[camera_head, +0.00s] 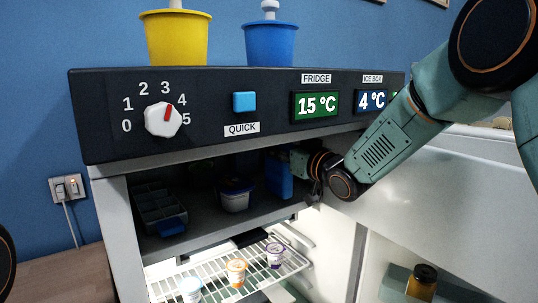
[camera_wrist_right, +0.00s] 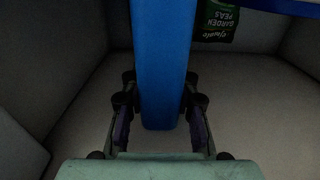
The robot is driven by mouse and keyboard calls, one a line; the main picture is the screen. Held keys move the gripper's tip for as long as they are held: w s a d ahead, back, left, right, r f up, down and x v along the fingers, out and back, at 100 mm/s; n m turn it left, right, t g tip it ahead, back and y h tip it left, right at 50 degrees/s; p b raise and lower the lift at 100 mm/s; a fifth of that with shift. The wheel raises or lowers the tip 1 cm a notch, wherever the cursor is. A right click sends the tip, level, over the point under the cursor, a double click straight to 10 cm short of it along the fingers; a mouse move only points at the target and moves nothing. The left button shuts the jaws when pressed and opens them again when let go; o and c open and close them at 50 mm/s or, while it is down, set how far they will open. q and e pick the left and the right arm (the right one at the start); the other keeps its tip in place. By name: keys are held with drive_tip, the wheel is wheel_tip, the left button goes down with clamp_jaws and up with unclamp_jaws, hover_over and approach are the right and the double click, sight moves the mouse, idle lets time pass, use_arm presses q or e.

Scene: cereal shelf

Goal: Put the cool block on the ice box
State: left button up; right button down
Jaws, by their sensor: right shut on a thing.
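The cool block, a blue slab (camera_head: 279,178), is at the right side of the ice box (camera_head: 215,214), the dark upper compartment. My right gripper (camera_head: 299,163) reaches in from the right and is shut on the block. In the right wrist view the blue block (camera_wrist_right: 162,70) stands between the two fingers of the right gripper (camera_wrist_right: 160,105). Whether the block touches the compartment floor is hard to tell. My left gripper is out of view.
Inside the ice box are a grey tray (camera_head: 160,208) and a small white tub (camera_head: 235,197). A green peas package (camera_wrist_right: 215,20) shows in the wrist view. Below, a wire shelf (camera_head: 215,283) holds several cups. The open door (camera_head: 425,190) is at right.

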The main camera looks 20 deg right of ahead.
drive_tip(key=w, duration=0.1)
drive_tip(key=w+f, duration=0.1)
drive_tip(key=w+a+b, duration=0.1)
drive_tip(key=shift+w+f, duration=0.25)
drive_tip(key=shift+w, duration=0.15)
drive_tip(key=c, duration=1.3)
unclamp_jaws()
drive_tip(key=shift+w+a+f, duration=0.1)
drive_tip(key=shift+a+f, duration=0.1)
drive_tip(key=shift+o, duration=1.4)
drive_tip(key=shift+d, duration=0.1)
